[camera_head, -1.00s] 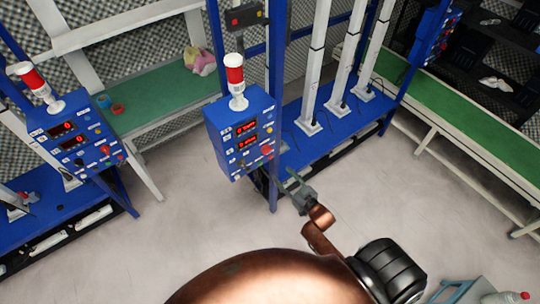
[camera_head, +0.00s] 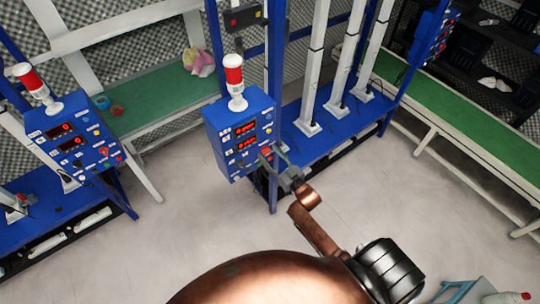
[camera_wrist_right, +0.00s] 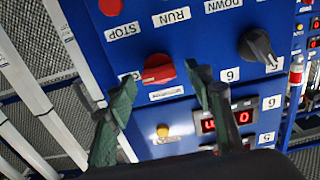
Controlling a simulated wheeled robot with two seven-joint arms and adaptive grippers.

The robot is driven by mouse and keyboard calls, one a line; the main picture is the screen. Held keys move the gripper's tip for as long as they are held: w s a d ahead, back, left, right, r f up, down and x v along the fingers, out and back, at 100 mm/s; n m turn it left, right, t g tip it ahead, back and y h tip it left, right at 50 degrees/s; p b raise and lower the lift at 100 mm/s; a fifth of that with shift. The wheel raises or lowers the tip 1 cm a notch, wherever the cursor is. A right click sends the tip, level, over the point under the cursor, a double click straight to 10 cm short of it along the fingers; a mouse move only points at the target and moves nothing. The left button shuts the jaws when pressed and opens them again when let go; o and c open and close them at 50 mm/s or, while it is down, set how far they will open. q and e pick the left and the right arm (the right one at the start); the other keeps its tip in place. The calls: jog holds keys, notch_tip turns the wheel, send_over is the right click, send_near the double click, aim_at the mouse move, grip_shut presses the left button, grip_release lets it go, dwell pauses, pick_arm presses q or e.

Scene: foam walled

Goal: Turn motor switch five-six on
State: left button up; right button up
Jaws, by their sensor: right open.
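The blue control box (camera_head: 215,150) with red number displays stands in the middle of the head view. In the right wrist view its panel fills most of the picture, turned over. A red rotary knob (camera_wrist_right: 158,68) sits above a small label plate too small to read. A black rotary knob (camera_wrist_right: 257,46) is to its right, near number labels. I cannot tell for certain which knob is switch five-six. My right gripper (camera_wrist_right: 165,82) is open, its green-grey fingers on either side of the red knob. I cannot tell whether they touch it. In the head view my right gripper (camera_head: 273,156) is at the box's right side.
A yellow button (camera_wrist_right: 162,131) and a lit display (camera_wrist_right: 225,120) are close to the fingers. A red-and-white lamp (camera_head: 235,82) tops the box. A blue post (camera_head: 273,195) stands just beside it. Another control box (camera_head: 80,135) is at left.

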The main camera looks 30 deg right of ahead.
jog(key=shift+c, duration=0.5)
jog(key=c, duration=1.1)
jog(key=shift+o, duration=0.2)
jog(key=shift+n, duration=0.4)
jog(key=n, duration=0.6)
jog(key=shift+a+f+n, duration=0.15)
jog(key=shift+n, duration=0.15)
jog(key=shift+f+n+b, duration=0.15)
jog(key=shift+n+b, duration=1.65)
jog(key=shift+n, duration=3.5)
